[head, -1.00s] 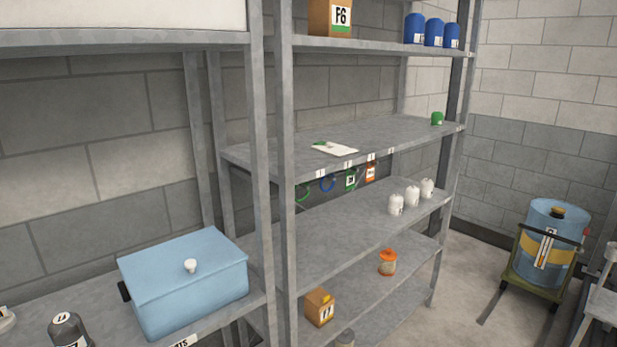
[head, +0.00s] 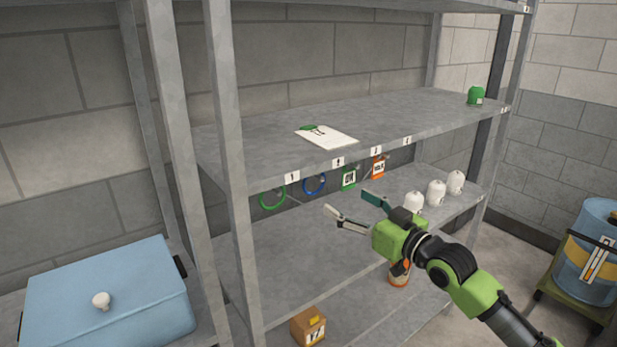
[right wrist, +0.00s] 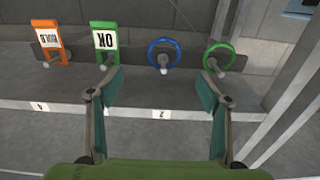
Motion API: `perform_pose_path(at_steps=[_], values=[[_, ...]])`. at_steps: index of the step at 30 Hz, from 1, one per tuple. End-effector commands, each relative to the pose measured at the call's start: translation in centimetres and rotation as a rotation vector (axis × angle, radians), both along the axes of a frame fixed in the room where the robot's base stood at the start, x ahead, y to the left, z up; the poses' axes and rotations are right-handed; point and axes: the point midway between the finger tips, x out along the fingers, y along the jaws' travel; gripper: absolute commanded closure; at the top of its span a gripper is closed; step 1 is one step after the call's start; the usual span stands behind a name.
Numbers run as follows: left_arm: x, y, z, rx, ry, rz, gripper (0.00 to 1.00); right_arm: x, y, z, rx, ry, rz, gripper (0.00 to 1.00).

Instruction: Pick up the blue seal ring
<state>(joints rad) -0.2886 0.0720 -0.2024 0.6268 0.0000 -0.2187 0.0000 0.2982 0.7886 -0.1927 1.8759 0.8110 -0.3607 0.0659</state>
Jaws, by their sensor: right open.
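The blue seal ring (head: 315,184) hangs on a peg under the front edge of the middle shelf, second from the left. In the right wrist view the blue ring (right wrist: 164,53) hangs on its pale-tipped peg, ahead of and between my fingers. My right gripper (head: 353,208) is open and empty, in front of and below the row of hanging items, apart from the ring. The open fingers also show in the right wrist view (right wrist: 160,87). My left gripper is not in view.
A green ring (head: 272,198) hangs left of the blue one; a green tag (head: 349,178) and an orange tag (head: 378,167) hang to its right. A shelf post (head: 230,180) rises at left.

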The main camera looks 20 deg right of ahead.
Motion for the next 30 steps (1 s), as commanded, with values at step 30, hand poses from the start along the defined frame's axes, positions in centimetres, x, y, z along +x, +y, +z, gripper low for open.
perform_pose_path(at_steps=[30], values=[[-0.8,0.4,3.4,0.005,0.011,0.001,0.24,12.1,4.8,0.1,0.000,0.002,-0.001,0.29]])
